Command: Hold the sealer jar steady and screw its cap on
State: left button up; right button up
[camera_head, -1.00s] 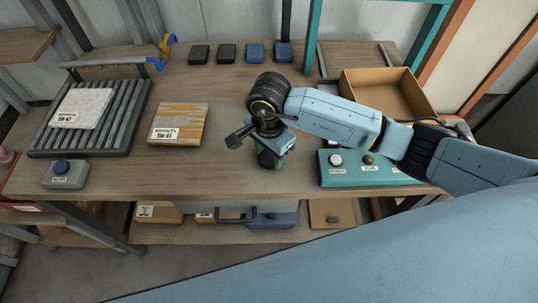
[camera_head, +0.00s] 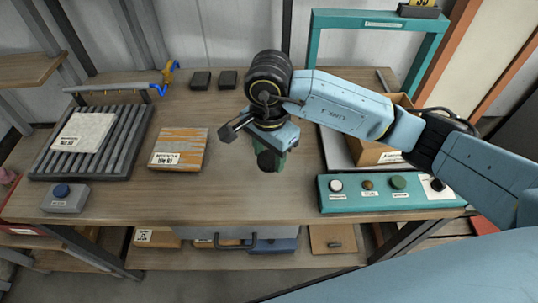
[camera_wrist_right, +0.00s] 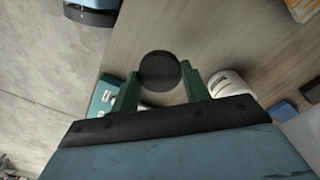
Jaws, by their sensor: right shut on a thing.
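My right gripper (camera_head: 268,158) is above the middle of the bench, pointing down. In the right wrist view its two green fingers (camera_wrist_right: 158,88) are shut on a round black cap (camera_wrist_right: 159,70). In the head view the dark cap shows low between the fingers, partly hidden by the gripper. A white container with a label (camera_wrist_right: 231,84) shows in the right wrist view beside one finger, apart from the cap. I cannot tell if it is the sealer jar; the head view does not show it. My left gripper is in neither view.
A teal button panel (camera_head: 360,204) stands at the front right, an open cardboard box (camera_head: 366,155) behind it. An orange-striped package (camera_head: 182,147), a ribbed rack (camera_head: 125,138) and a blue-button box (camera_head: 68,203) are to the left. The front middle of the bench is clear.

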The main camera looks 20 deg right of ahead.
jog(key=w+d+r+n, duration=0.1)
jog(key=d+r+n, duration=0.5)
jog(key=n, duration=0.6)
jog(key=shift+w+d, duration=0.3)
jog(key=shift+d, duration=0.85)
